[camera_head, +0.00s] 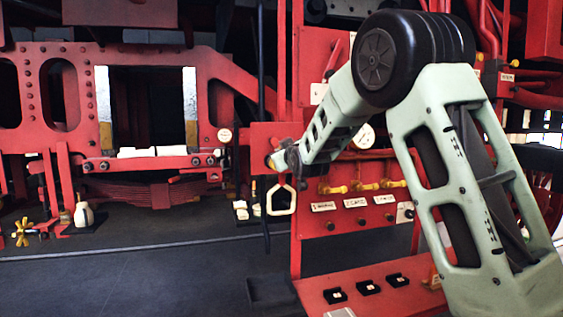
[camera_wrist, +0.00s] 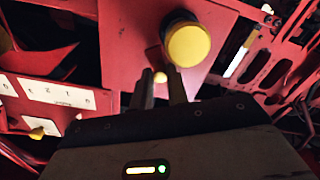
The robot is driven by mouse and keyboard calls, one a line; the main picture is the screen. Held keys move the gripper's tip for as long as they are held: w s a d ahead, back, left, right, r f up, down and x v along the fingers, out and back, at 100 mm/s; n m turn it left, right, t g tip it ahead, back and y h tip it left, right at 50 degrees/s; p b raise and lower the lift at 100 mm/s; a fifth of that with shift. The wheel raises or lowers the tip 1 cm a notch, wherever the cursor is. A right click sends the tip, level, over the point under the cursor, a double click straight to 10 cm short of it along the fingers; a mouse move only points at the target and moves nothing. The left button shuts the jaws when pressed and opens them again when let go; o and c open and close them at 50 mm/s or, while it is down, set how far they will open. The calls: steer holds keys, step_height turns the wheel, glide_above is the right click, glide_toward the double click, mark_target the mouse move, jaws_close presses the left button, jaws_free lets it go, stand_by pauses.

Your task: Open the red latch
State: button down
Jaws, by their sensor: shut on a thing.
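My gripper (camera_head: 283,158) is at the red panel (camera_head: 262,137) left of the valve board in the head view. In the wrist view my gripper's two fingers (camera_wrist: 163,86) are close together at a small dark-red piece with a pale yellow tip (camera_wrist: 160,77), which I take to be the red latch. The fingers hide much of it, and I cannot tell its angle. A large round yellow knob (camera_wrist: 189,44) stands out from the same panel, just above and right of the fingers in the wrist view.
A cream triangular handle (camera_head: 281,200) hangs just below my gripper. To the right are a gauge (camera_head: 364,136), yellow valve handles (camera_head: 365,186) and white labels (camera_head: 356,202). A dark vertical rod (camera_head: 262,60) stands beside the panel. The floor (camera_head: 130,275) at left front is clear.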

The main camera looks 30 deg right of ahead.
steer(key=shift+s+d+r+n+b, duration=0.1)
steer(key=shift+d+r+n+b, duration=0.15)
steer(key=shift+n+b, duration=1.05)
steer(key=shift+s+d+r+n+b, duration=0.1)
steer(key=shift+r+n+b, duration=0.25)
steer(key=shift+n+b, duration=1)
steer(key=shift+d+r+n+b, duration=0.25)
steer(key=shift+n+b, duration=0.55)
steer(key=shift+n, duration=0.95)
steer(key=shift+r, duration=0.15)
steer(key=c, duration=1.4)
jaws_free()
steer(key=shift+o, duration=0.2)
steer(key=b+v, duration=0.1)
steer(key=v, duration=1.6)
steer(key=shift+s, duration=0.25)
